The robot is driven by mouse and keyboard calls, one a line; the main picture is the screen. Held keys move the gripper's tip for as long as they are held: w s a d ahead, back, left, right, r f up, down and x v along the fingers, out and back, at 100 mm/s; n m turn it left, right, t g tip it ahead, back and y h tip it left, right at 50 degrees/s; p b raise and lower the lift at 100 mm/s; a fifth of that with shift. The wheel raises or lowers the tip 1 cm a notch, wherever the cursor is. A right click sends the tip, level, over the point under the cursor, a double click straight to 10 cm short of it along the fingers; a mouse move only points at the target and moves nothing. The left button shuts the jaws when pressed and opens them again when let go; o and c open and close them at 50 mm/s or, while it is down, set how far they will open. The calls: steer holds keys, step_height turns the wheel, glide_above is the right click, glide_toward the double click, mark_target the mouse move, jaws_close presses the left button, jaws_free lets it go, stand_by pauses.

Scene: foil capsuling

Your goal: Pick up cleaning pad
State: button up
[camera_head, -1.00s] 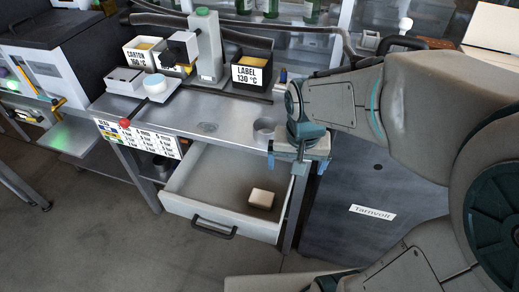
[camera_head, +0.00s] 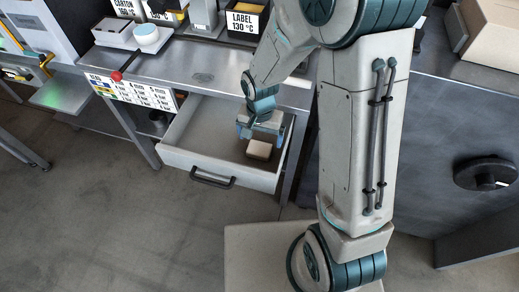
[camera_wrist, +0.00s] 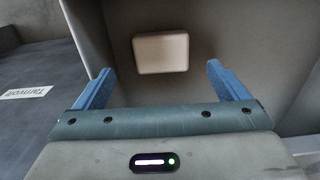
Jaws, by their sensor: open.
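The cleaning pad (camera_head: 259,149) is a small beige block lying on the floor of the open drawer (camera_head: 184,165), near its right side. In the wrist view the pad (camera_wrist: 161,53) lies ahead of and between my two blue fingers, with a gap to them. My gripper (camera_head: 259,137) is over the drawer, just behind and above the pad in the head view. In the wrist view my gripper (camera_wrist: 156,82) is open and empty, its fingers spread wider than the pad.
The drawer's handle (camera_head: 213,177) faces the front. The metal worktop (camera_head: 200,70) lies above the drawer, with a black LABEL bin (camera_head: 245,20) at its back. A dark cabinet (camera_wrist: 35,85) stands beside the drawer. The rest of the drawer floor is bare.

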mark_target(260, 148)
steer(key=shift+f, duration=3.1)
steer(key=c, duration=1.1)
